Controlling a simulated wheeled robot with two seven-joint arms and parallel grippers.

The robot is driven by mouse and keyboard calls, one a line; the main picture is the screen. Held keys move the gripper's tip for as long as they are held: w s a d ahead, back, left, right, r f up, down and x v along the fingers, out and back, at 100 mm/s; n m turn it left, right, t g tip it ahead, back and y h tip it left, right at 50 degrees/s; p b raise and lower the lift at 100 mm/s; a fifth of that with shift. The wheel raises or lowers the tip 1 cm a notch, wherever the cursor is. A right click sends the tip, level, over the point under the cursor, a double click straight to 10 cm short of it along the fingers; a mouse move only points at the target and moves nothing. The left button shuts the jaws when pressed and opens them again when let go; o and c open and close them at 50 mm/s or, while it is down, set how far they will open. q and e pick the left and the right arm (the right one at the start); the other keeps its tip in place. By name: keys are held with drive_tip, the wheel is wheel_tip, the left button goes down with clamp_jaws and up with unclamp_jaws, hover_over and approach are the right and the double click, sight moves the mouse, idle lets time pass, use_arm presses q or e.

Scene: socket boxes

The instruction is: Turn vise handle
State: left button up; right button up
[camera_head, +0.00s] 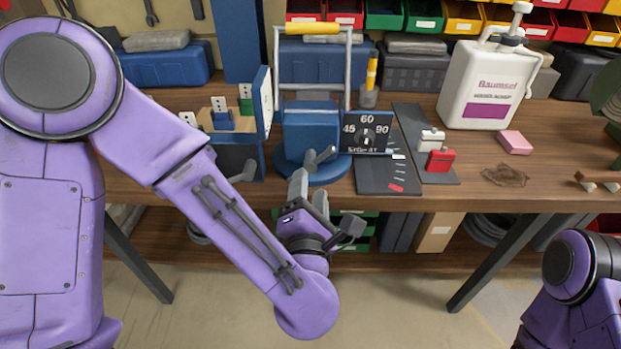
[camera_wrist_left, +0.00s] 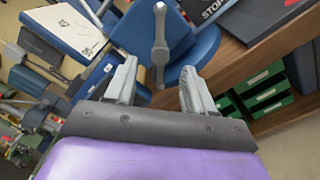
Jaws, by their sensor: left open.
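The blue vise (camera_head: 312,127) stands on a round blue base near the front edge of the workbench; it also shows in the left wrist view (camera_wrist_left: 201,46). Its grey handle (camera_head: 322,158) sticks out toward me at the front. In the left wrist view the handle (camera_wrist_left: 160,42) hangs nearly straight down in the picture. My left gripper (camera_head: 309,189) is open just in front of the vise. In its wrist view the handle's lower end appears in the gap between the two fingertips (camera_wrist_left: 160,75). I cannot tell how deep it sits there. My right gripper is out of view.
A blue-sided rack (camera_head: 262,105) stands close on the left. Red and white blocks (camera_head: 440,160) sit further right. Part of my right arm shows at lower right.

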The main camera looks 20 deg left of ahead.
sight(310, 169)
use_arm(q)
drive_tip(key=p+x, duration=0.1)
drive_tip(key=x, duration=0.6)
drive_tip(key=shift+p, duration=0.3)
drive_tip(key=shift+w+a+f, duration=0.1)
drive_tip(key=shift+w+a, duration=0.05)
drive_tip(key=shift+w, duration=0.25)
clamp_jaws()
